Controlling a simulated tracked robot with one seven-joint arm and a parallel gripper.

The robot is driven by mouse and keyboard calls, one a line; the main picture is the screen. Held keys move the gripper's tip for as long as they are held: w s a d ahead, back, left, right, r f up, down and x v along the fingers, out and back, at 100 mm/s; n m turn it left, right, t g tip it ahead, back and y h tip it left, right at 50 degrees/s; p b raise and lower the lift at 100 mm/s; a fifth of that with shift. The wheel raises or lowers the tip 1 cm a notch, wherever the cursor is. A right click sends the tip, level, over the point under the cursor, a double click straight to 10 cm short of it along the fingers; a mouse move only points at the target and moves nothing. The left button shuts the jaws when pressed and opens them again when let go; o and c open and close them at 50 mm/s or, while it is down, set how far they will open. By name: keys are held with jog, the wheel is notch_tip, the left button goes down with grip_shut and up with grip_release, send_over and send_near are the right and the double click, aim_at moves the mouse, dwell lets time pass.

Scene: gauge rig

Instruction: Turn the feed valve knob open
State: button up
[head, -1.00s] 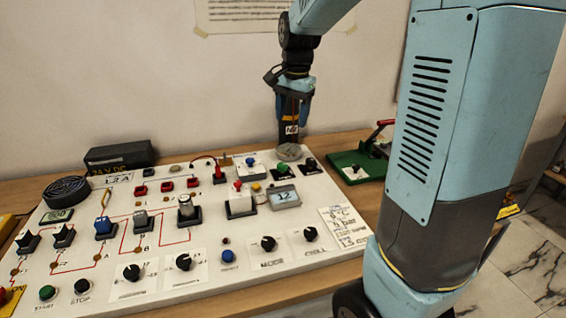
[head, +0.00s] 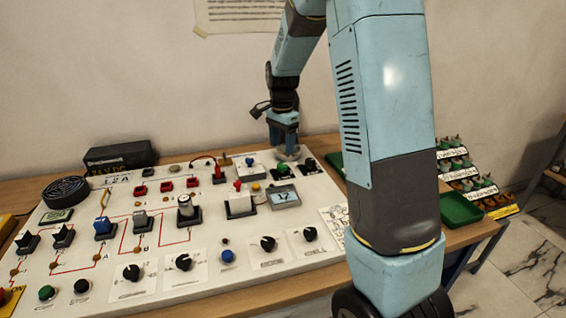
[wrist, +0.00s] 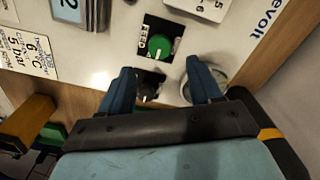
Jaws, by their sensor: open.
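The feed valve knob is a round green knob (wrist: 159,45) on a black square plate marked FEED in the wrist view. A small white mark shows on its lower edge. It also shows in the head view as the green knob (head: 283,168) near the panel's back right. My gripper (wrist: 160,72) is open, and its blue fingers point towards the knob from below in the picture. The knob lies just past the fingertips, not between them. In the head view my gripper (head: 285,143) is over the panel's back right corner, behind the green knob.
A black knob (wrist: 148,88) shows between my fingers. A round pale-rimmed fixture (wrist: 207,79) is partly behind the right finger. A green tray (head: 460,208) and a rack of small parts (head: 466,172) are at the right.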

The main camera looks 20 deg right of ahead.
aim_at(282, 164)
notch_tip(282, 164, down, 7)
jog(key=shift+f, duration=0.2)
jog(key=shift+c, duration=0.2)
jog(key=c, duration=0.9)
jog(key=shift+d, duration=0.2)
jog(key=shift+c, duration=0.5)
jog(key=shift+a, duration=0.15)
